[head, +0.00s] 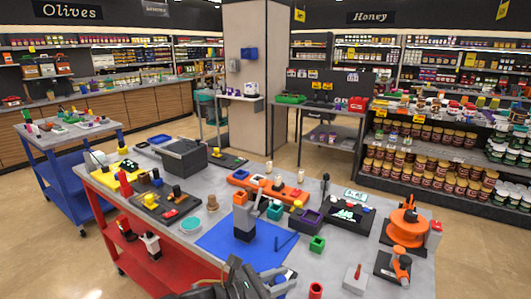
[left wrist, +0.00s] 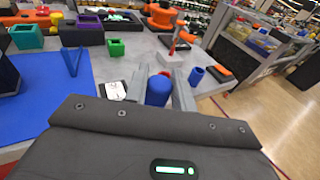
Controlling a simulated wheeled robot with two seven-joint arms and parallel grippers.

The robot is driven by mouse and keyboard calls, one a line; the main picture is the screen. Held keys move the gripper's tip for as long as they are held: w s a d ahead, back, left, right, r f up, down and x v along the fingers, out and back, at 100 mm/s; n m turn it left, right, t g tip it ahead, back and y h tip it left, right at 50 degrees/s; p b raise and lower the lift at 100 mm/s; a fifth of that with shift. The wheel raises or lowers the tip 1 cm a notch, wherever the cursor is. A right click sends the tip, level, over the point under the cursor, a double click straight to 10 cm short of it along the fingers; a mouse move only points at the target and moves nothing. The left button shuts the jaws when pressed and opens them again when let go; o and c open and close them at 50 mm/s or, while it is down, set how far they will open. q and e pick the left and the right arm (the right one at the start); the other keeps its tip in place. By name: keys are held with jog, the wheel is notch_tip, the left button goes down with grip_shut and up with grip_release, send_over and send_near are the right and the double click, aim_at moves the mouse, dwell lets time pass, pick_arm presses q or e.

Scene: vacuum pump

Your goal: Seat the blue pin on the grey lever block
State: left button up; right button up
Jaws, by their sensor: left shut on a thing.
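My left gripper (left wrist: 158,84) is shut on the blue pin (left wrist: 157,92), a short rounded blue cylinder between its two grey fingers. In the head view the dark gripper is at the bottom centre, with the blue pin (head: 284,284) at its right end. The pin is held above the table's near side, and its lower end is hidden. A dark grey block with a grey lever (head: 244,222) stands upright on the blue mat, apart from the pin and beyond the gripper. In the left wrist view only part of a dark block (left wrist: 8,75) shows at the left edge. My right gripper is not visible.
The blue mat (head: 225,240) also bears a thin blue V-shaped piece (head: 286,242). A pale block with a red handle (head: 356,277) and an orange device (head: 406,226) are further right.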

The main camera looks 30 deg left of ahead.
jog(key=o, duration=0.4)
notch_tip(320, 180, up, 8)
jog(key=p, duration=0.8)
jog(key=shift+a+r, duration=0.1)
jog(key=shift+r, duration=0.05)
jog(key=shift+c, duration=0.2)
pick_arm(q)
jog(key=w+a+r+n+y+p, duration=0.1)
jog(key=w+a+r+n+y, duration=0.1)
jog(key=w+a+r, duration=0.3)
jog(key=w+a+r+n+t+y+p, duration=0.1)
jog(key=w+a+r, duration=0.4)
jog(key=a+r, duration=0.5)
jog(key=w+a+r+n+y+p, duration=0.2)
jog(key=w+a+r+y, duration=0.2)
jog(key=a+r, duration=0.3)
jog(key=shift+w+a+r+n+t+y+p, duration=0.3)
jog(key=shift+w+a+n+t+y+p, duration=0.1)
jog(key=shift+a, duration=0.3)
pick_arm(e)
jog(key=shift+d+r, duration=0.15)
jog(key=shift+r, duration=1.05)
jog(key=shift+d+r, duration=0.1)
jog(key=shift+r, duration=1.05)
